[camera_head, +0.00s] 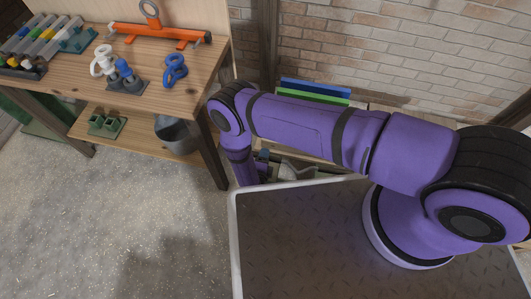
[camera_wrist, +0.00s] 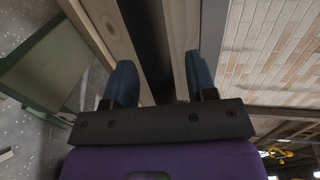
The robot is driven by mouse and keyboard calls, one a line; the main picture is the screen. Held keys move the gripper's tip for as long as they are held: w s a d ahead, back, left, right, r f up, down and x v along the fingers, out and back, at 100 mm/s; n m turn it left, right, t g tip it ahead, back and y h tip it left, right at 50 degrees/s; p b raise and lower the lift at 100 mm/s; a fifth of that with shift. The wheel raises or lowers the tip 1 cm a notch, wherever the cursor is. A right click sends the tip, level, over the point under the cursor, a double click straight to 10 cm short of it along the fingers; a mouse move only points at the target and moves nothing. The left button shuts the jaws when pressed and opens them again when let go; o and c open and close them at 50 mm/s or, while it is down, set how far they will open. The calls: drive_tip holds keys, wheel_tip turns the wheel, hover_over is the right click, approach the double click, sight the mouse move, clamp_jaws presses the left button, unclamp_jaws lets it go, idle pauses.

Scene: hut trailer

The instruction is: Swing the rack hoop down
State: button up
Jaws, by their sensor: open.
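An orange rack (camera_head: 160,34) stands at the back of the wooden workbench (camera_head: 185,80). A grey hoop (camera_head: 150,9) rises upright near the middle of its bar, at the top edge of the head view. I take this as the rack hoop. My gripper (camera_wrist: 159,68) shows in the wrist view with its two blue fingers apart. Wooden boards and a dark post show beyond and between the fingers; I cannot tell how far off they are. The hoop is not in the wrist view. In the head view my gripper is hidden, low beside the bench's right end.
On the bench are a blue looped piece (camera_head: 175,70), a white ringed piece (camera_head: 103,60) and a sloped holder (camera_head: 50,36) at left. A dark bucket (camera_head: 174,133) and a green block (camera_head: 106,124) sit on the lower shelf. Open floor (camera_head: 110,220) lies in front.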

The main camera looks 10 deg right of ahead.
drive_tip(key=shift+x, duration=1.1)
clamp_jaws()
drive_tip(key=shift+w+r+g, duration=0.1)
drive_tip(key=shift+r+g, duration=0.3)
drive_tip(key=shift+r, duration=0.5)
unclamp_jaws()
